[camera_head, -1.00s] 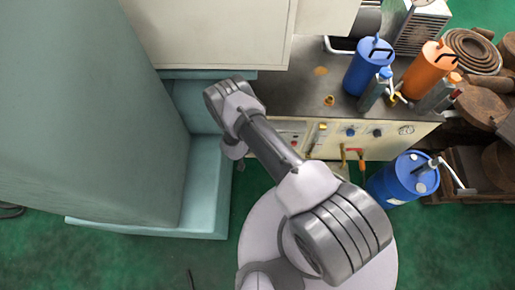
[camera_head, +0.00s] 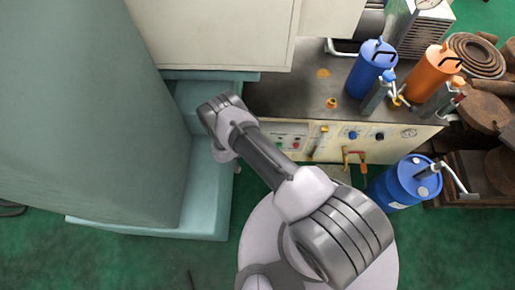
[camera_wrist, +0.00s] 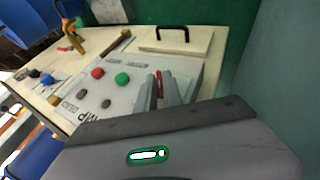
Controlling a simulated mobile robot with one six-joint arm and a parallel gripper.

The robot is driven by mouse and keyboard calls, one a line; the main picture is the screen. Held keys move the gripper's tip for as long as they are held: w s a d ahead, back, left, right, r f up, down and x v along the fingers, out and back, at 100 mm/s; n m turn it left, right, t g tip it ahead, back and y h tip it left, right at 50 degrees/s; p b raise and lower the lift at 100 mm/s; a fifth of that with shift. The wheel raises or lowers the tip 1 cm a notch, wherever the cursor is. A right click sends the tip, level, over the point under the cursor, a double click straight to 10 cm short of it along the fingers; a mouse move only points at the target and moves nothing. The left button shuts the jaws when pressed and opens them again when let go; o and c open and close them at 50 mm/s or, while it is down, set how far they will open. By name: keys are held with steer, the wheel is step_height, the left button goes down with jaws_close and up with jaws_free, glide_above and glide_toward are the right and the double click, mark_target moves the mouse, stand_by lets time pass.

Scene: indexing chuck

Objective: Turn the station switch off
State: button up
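The pale control panel (camera_wrist: 120,95) fills the middle of the wrist view, with a red button (camera_wrist: 98,72), a green button (camera_wrist: 122,78) and two dark knobs. A small red part (camera_wrist: 159,83), perhaps the station switch, shows between the fingers of my gripper (camera_wrist: 160,90). The fingers are parted and lie over the panel's right side. I cannot tell whether they touch the red part, and its position is unclear. In the head view the panel (camera_head: 288,137) is on the front of the cabinet, partly behind my arm; my gripper is hidden there.
A blue drum (camera_head: 403,183) stands at the cabinet's right. Blue (camera_head: 370,70) and orange (camera_head: 432,75) canisters stand on the dark top (camera_head: 300,98). A teal machine base (camera_head: 205,190) is close on the left. A flat plate with a black handle (camera_wrist: 172,38) is beside the panel.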

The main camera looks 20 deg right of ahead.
steer(key=o, duration=0.3)
steer(key=p+v, duration=0.6)
steer(key=v, duration=1.1)
steer(key=shift+r, duration=0.15)
steer(key=shift+a, duration=0.1)
